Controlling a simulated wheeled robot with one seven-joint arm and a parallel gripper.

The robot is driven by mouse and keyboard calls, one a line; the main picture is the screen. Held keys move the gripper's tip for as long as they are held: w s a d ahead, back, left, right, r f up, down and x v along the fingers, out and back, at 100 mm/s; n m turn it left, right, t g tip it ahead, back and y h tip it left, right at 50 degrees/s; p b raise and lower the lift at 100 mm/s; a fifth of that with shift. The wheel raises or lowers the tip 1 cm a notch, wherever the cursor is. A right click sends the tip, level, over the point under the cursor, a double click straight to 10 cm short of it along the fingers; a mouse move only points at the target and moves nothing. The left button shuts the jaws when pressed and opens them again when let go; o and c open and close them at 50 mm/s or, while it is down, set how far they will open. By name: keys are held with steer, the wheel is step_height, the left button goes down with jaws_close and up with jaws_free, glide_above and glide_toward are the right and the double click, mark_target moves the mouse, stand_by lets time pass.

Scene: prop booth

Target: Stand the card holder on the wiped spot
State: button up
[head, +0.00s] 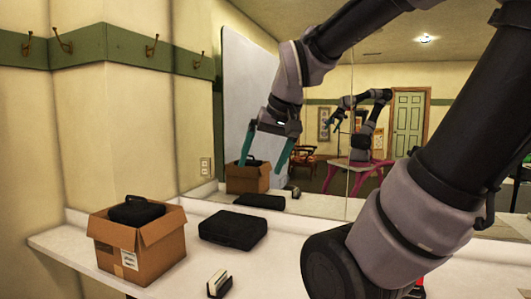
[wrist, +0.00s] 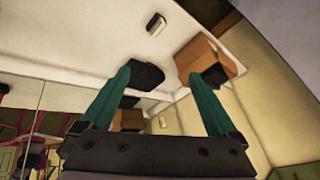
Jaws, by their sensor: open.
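The card holder (head: 219,283) is a small dark holder with pale cards in it, standing on the white counter near its front edge. It also shows in the wrist view (wrist: 156,24), near the top. My gripper (head: 260,168) is open and empty, raised above the counter towards the mirror, behind and apart from the card holder. Its two teal fingers also show in the wrist view (wrist: 157,73), spread wide. I cannot make out a wiped spot on the counter; my arm hides its right part.
An open cardboard box (head: 141,262) holds a black case (head: 137,210) at the left. Another black case (head: 233,229) lies on the white counter (head: 180,284) beside it. A large mirror (head: 310,205) behind the counter reflects these things. Bare counter shows around the card holder.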

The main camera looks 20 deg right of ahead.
steer(key=shift+s+a+r+m+t, duration=0.1)
steer(key=shift+s+r+m+t, duration=0.6)
steer(key=shift+s+r, duration=0.35)
stand_by(0.6)
